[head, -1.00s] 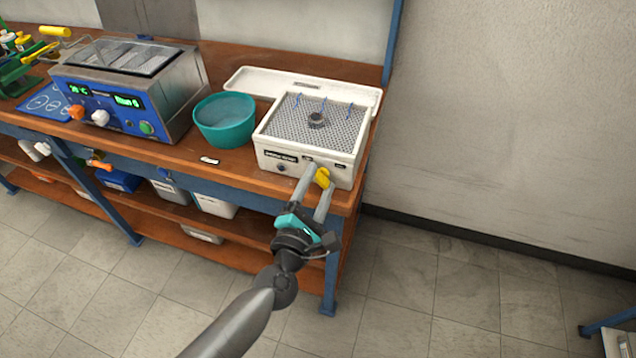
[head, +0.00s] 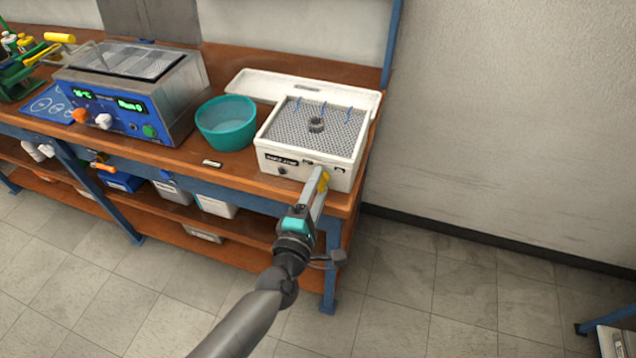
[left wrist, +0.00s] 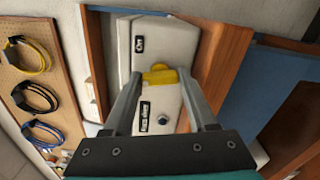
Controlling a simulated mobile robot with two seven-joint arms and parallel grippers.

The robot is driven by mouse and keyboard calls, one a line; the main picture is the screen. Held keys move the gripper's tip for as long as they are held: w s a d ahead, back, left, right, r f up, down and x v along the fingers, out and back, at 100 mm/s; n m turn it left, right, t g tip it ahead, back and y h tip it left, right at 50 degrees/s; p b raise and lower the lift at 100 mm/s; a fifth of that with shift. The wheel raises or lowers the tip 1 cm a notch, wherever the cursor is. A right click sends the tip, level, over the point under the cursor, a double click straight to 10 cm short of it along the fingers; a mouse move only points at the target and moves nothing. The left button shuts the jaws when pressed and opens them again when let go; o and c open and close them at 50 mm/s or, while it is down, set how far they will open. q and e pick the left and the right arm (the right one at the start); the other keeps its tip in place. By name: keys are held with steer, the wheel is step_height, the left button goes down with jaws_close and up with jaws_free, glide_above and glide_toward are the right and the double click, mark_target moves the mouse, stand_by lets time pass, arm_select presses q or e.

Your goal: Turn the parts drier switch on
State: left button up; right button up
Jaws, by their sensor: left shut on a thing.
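The parts drier is the white box (head: 345,177) with a perforated metal top, at the right end of the bench. A black label and a dark knob (head: 282,171) are on its front. A yellow switch (head: 324,181) is at the right part of that front; it also shows in the left wrist view (left wrist: 160,75). My left gripper (head: 318,186) is at the drier's front, its fingertips at the yellow switch and shut on it. In the left wrist view the fingers (left wrist: 158,92) reach to both sides of the switch. My right gripper is not in view.
A teal bowl (head: 226,124) stands left of the drier. A blue-fronted bath unit (head: 125,110) with knobs and green displays is further left. The drier's white lid (head: 250,84) lies behind it. The floor in front of the bench is clear.

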arm_select(q)
steer(key=m+p, duration=0.1)
steer(key=m, duration=0.4)
steer(key=shift+m+p, duration=0.3)
steer(key=shift+p, duration=0.1)
steer(key=shift+m+p, duration=0.65)
steer(key=shift+m, duration=1.65)
steer(key=o, duration=1.4)
steer(key=shift+c, duration=0.2)
steer(key=p+v, duration=0.1)
steer(key=v, duration=1.4)
steer(key=shift+s, duration=0.15)
steer(key=shift+a, duration=0.1)
